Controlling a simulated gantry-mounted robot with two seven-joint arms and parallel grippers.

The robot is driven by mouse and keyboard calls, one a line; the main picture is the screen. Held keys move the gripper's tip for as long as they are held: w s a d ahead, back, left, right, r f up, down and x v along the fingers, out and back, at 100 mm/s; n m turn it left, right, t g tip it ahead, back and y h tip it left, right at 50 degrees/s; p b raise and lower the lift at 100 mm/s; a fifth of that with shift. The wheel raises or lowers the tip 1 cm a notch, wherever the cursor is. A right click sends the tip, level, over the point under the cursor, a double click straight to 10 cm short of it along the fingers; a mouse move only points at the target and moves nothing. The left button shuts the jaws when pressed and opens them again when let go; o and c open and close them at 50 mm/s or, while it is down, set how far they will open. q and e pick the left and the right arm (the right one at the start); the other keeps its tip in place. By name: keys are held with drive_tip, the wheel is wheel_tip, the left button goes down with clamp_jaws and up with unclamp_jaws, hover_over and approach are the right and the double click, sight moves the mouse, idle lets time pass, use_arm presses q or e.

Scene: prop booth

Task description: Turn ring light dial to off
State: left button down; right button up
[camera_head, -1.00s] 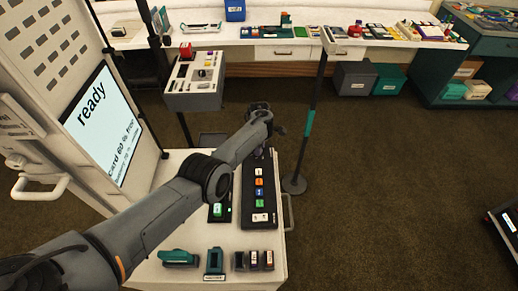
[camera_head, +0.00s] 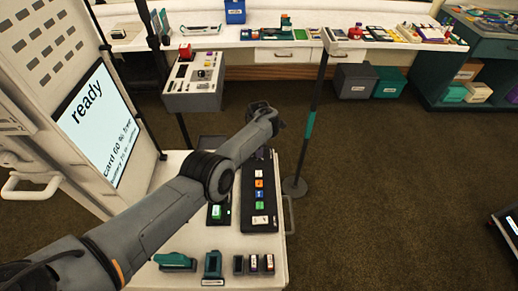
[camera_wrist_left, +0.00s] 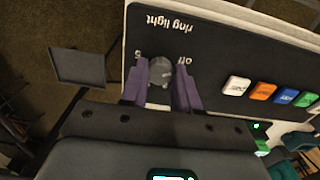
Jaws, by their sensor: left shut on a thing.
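The ring light dial (camera_wrist_left: 160,71) is a grey round knob on a black panel (camera_wrist_left: 215,50), between the printed marks "off" and "5". The words "ring light" stand upside down above it in the left wrist view. My left gripper (camera_wrist_left: 161,82) has purple fingers on both sides of the dial and is shut on it. I cannot tell where the dial points. In the head view the panel (camera_head: 247,212) lies on the white cart, and my left arm hides the dial. My right gripper is in neither view.
Coloured buttons, an orange one (camera_wrist_left: 263,91) among them, sit in a row beside the dial. A screen reading "ready" (camera_head: 100,125) stands at the left. A thin stand (camera_head: 309,125) rises just right of the cart. Open floor lies further right.

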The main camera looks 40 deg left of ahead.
use_arm(q)
drive_tip(key=c, duration=0.8)
unclamp_jaws()
wheel_tip(320, 180, up, 11)
drive_tip(key=p, duration=0.4)
drive_tip(key=shift+f+p, duration=0.1)
drive_tip(key=shift+p, duration=0.3)
